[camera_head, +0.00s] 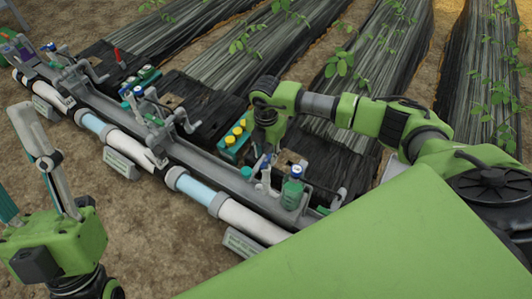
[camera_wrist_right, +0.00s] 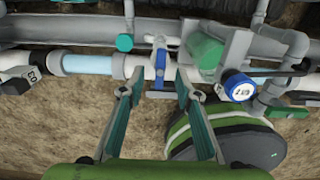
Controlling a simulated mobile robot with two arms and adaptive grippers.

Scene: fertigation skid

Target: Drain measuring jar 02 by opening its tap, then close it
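A green measuring jar with a blue cap (camera_head: 292,188) stands at the near right end of the skid. It also shows in the right wrist view, as a green body (camera_wrist_right: 205,50) beside a blue round cap (camera_wrist_right: 238,85). A tap with a blue handle (camera_wrist_right: 160,68) sits on a white body just left of it, over the pipe. My right gripper (camera_wrist_right: 160,88) is open, with its fingers apart on either side below the blue handle, not visibly touching it. In the head view my right gripper (camera_head: 265,150) points down there. My left gripper (camera_head: 30,150) looks open and empty, away from the skid.
The white and light-blue pipe (camera_head: 190,187) runs along the skid's near side. More blue-topped valves (camera_head: 130,90) stand further left. A box with yellow caps (camera_head: 236,138) is close behind my right gripper. Bare soil lies in front.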

